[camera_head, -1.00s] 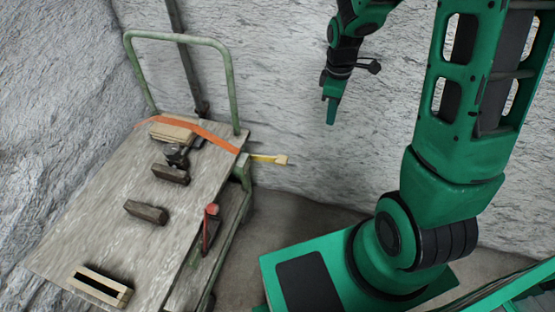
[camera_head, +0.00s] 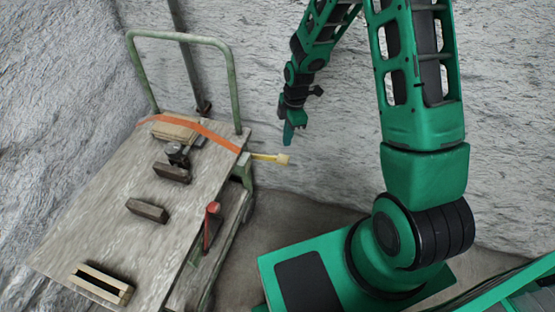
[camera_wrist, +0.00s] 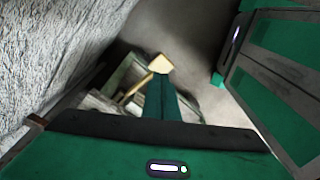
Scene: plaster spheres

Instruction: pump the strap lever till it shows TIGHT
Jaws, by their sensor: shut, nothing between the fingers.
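The strap lever (camera_head: 270,158) is a yellow bar with a pale, wider end. It sticks out to the right from the edge of the cart. In the wrist view its pale end (camera_wrist: 160,63) shows just beyond my fingertips, with the yellow bar running down to the left. An orange strap (camera_head: 205,133) crosses the cart top over a wooden block (camera_head: 174,130). My gripper (camera_head: 288,137) is shut and empty, pointing down, above and slightly right of the lever's end; it also shows in the wrist view (camera_wrist: 161,80). No TIGHT marking is readable.
The cart (camera_head: 100,230) has a green handle frame (camera_head: 235,85) at the back. Dark wooden blocks (camera_head: 147,210), a hollow wooden frame (camera_head: 100,283) and a red-topped lever (camera_head: 212,208) are on or beside it. A rough wall (camera_head: 330,150) stands close behind.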

